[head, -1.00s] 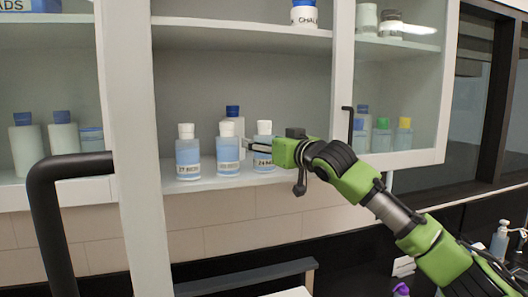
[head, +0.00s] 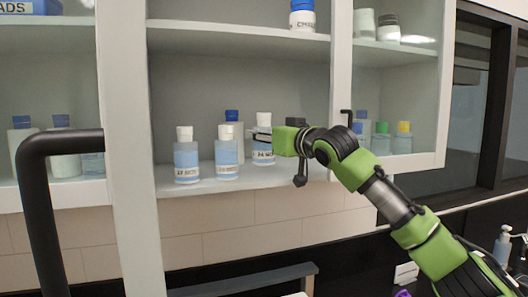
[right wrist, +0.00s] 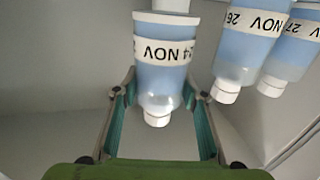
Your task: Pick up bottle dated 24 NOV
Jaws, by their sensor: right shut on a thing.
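The bottle dated 24 NOV (head: 263,153) is pale blue with a white cap and a white label. It is upright and a little above the cabinet shelf (head: 290,175). My right gripper (head: 262,137) is shut around its upper part, coming in from the right. In the right wrist view the picture is upside down, and the "24 NOV" label (right wrist: 165,50) shows between the fingers (right wrist: 165,92). Two similar bottles, 26 NOV (head: 227,158) and 27 NOV (head: 186,160), stand on the shelf to its left. My left gripper is not in view.
A blue-capped white bottle (head: 232,117) stands behind the row. The upper shelf (head: 235,34) is overhead. The space before the shelf is free.

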